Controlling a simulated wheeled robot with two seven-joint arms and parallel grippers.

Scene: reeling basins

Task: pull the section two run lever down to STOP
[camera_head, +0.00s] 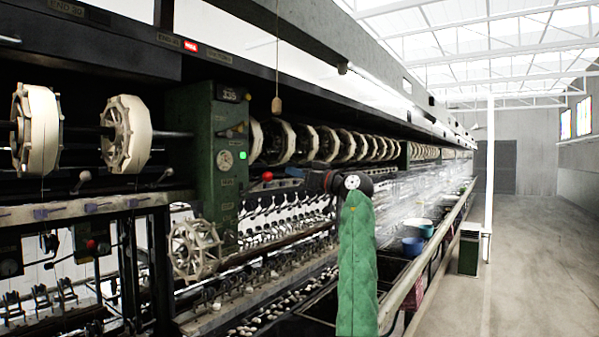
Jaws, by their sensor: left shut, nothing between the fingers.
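A lever with a red ball knob (267,176) shows just right of the green machine post (205,160); I cannot read a section or STOP label by it. A second red knob (91,244) sits low at the left on the nearer frame. My left gripper (300,177) is small and dark at the end of my green-sleeved arm, to the right of the first red knob. It is shut and empty, and appears apart from the knob, though the depth between them is hard to tell. My right gripper is out of view.
Large pale reels (126,134) line the machine into the distance. A spoked handwheel (195,250) juts out below the post. A wooden pull (277,105) hangs on a cord above. Blue basins (413,245) stand along the right edge. The concrete aisle (530,270) at right is clear.

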